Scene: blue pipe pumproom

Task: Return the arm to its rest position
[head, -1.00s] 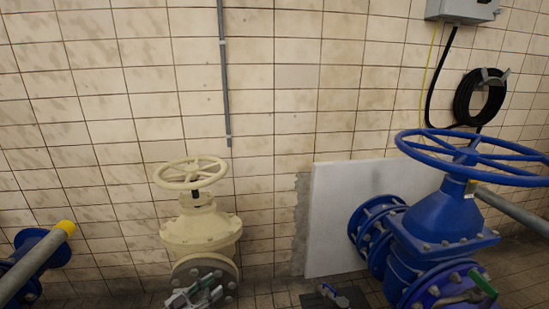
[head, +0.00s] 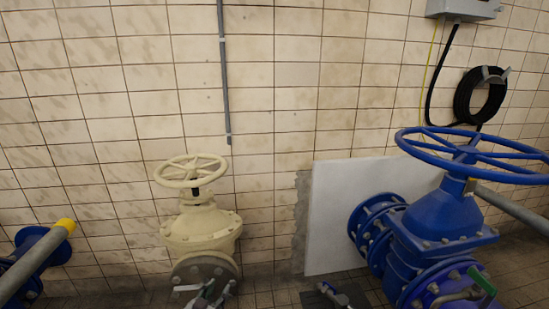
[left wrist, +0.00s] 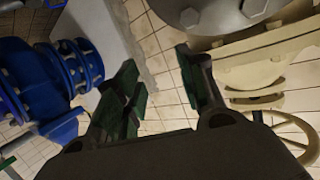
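The rest of my left arm is hidden below the head view. My right gripper is not in view.
The large blue valve (head: 440,215) stands at the right, in front of a white panel (head: 335,230). A grey pipe with a yellow band (head: 45,255) is at the lower left.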

